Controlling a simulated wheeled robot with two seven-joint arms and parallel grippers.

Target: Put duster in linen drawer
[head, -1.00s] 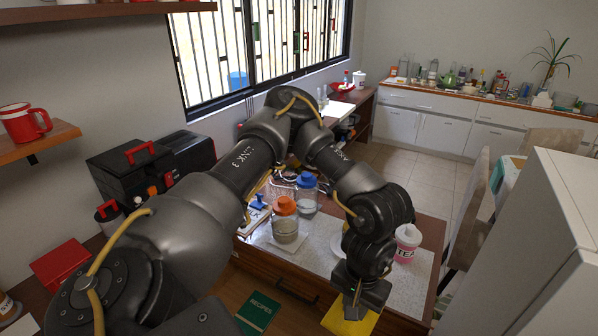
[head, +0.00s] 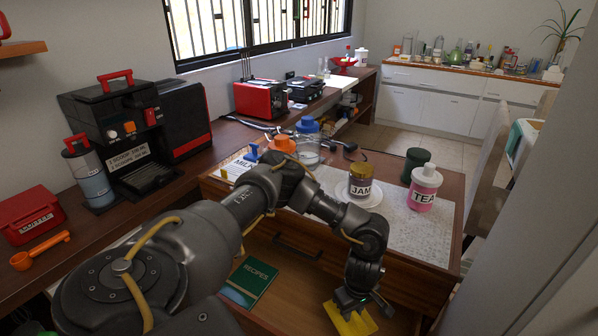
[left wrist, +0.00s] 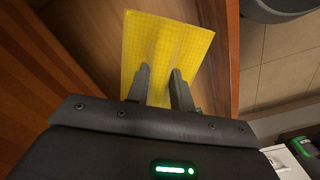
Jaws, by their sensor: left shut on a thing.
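The duster (head: 350,321) is a yellow cloth low in the head view; it also shows in the left wrist view (left wrist: 165,52), hanging flat beyond the fingers. My left gripper (head: 357,303) is shut on it, and the two fingers (left wrist: 160,85) pinch its near part. The duster is over an open, wood-bottomed space (head: 285,290) below the front with a dark handle (head: 297,247). This looks like an open drawer, but I cannot tell if it is the linen drawer. Whether the duster touches the bottom is unclear. My right gripper is out of view.
A green recipes book (head: 250,281) lies in the open space, left of the duster. On the tabletop above stand a jam jar (head: 360,182) on a plate, a pink tea jar (head: 423,188) and a dark green canister (head: 414,165). A wooden side wall (left wrist: 225,60) is close right of the duster.

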